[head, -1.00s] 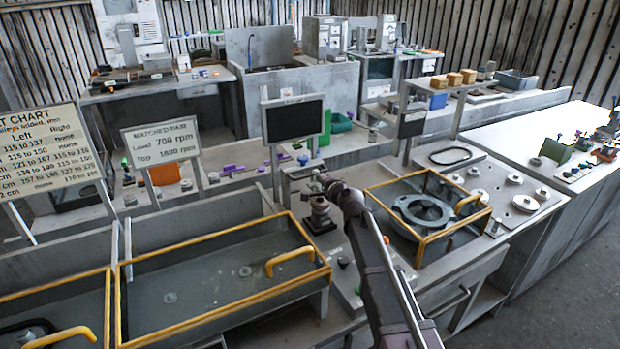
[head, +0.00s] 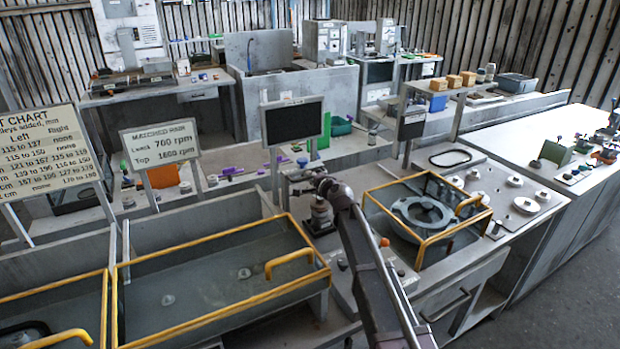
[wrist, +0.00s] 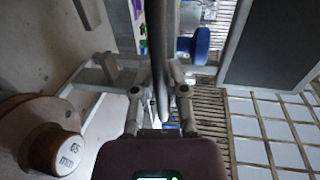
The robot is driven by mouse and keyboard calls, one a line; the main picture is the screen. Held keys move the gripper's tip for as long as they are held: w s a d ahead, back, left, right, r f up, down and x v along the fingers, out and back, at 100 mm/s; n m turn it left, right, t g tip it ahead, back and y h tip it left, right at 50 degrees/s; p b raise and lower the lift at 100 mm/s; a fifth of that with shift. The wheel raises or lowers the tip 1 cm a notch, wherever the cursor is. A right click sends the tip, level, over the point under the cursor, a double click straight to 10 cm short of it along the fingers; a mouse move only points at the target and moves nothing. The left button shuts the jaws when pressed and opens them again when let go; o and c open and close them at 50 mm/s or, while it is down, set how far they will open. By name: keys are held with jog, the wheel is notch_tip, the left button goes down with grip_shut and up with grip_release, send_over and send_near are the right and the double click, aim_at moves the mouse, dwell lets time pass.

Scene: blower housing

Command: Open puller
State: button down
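The puller is not clearly identifiable. A small dark grey fixture (head: 320,222) stands on the bench in the middle of the head view, and its top is hidden behind my gripper (head: 320,184). In the wrist view, a thin grey upright bar (wrist: 160,50) runs between the fingers of my gripper (wrist: 161,75), its lower end close to the camera. The fingers lean inward toward the bar. Whether they press on it cannot be seen.
A black screen (head: 293,122) stands behind the fixture. Yellow-framed covers (head: 220,280) (head: 425,215) lie either side.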

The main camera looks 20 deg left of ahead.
jog(key=f+v, duration=0.2)
jog(key=v, duration=1)
jog(key=shift+s+d+f, duration=0.15)
jog(key=shift+s+d, duration=0.25)
jog(key=shift+d, duration=0.05)
jog(key=c, duration=0.7)
grip_release()
jog(key=shift+d, duration=0.1)
